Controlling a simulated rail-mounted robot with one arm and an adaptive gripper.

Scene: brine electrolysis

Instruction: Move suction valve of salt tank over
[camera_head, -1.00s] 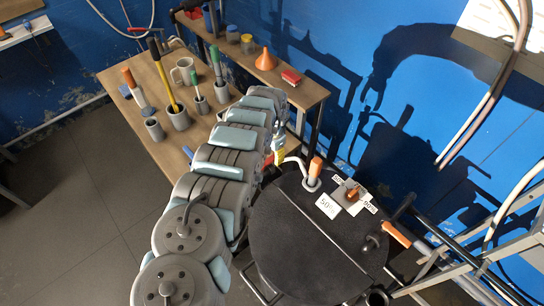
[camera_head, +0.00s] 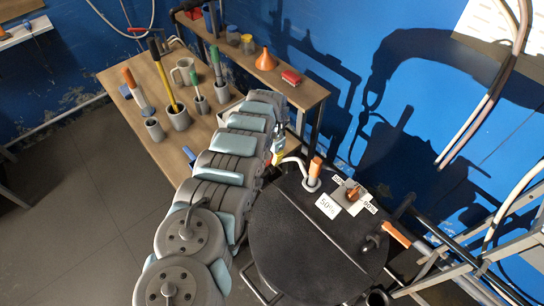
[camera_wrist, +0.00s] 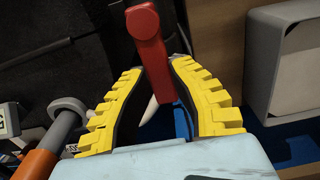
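A red lever handle (camera_wrist: 150,40), which looks like the suction valve's handle, runs between the two yellow fingers of my gripper (camera_wrist: 156,72) in the wrist view. The fingertips lie close along both its sides; I cannot tell whether they press on it. The lever's pivot is hidden. In the head view my gripper (camera_head: 278,150) is a small yellow patch beside the black round tank (camera_head: 310,240), at its upper left edge. Arm links hide part of the tank's left side there, and the red lever cannot be made out clearly.
An orange-sleeved pipe (camera_head: 315,168) rises from the tank close right of my gripper; an orange handle (camera_wrist: 38,164) shows at lower left in the wrist view. A wooden table (camera_head: 135,85) with pots and a shelf (camera_head: 310,90) stand behind.

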